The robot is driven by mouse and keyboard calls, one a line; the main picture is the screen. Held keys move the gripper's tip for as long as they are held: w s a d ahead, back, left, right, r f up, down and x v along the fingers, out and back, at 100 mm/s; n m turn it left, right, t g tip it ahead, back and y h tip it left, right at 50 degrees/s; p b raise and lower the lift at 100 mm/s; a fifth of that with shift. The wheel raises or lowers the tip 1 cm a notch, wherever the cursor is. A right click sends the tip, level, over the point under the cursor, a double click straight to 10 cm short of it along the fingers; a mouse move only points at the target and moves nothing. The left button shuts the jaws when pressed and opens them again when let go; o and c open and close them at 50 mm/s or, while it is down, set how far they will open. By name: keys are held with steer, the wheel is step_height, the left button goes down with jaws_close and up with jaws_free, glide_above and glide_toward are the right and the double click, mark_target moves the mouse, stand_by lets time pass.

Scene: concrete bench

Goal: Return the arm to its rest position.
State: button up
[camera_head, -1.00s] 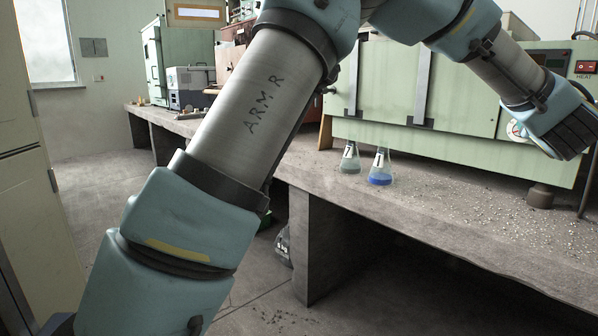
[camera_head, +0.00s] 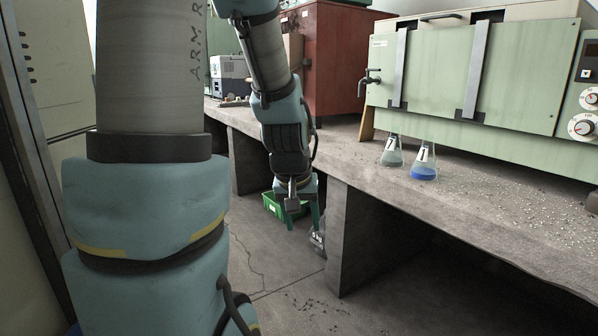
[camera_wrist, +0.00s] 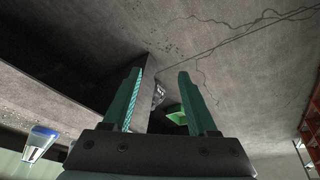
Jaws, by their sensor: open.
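My arm comes down the left of the head view and bends over so that its far end hangs in front of the bench. My gripper (camera_head: 302,216) points down there, beside the bench's near edge and above the floor. In the wrist view my gripper (camera_wrist: 159,75) has its two teal fingers apart, with nothing between them.
Two labelled flasks, one greyish (camera_head: 392,156) and one blue (camera_head: 424,168), stand on the concrete bench (camera_head: 465,215) before a green oven (camera_head: 455,75). A green crate (camera_head: 271,205) is on the floor behind my gripper. Open floor lies in front.

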steer(key=s+a+f+g+y, duration=0.1)
steer(key=s+a+g, duration=0.1)
steer(key=s+a, duration=0.55)
step_height(320, 180, up, 25)
steer(key=p, duration=2.5)
steer(key=shift+w+p, duration=0.3)
steer(key=shift+w, duration=0.1)
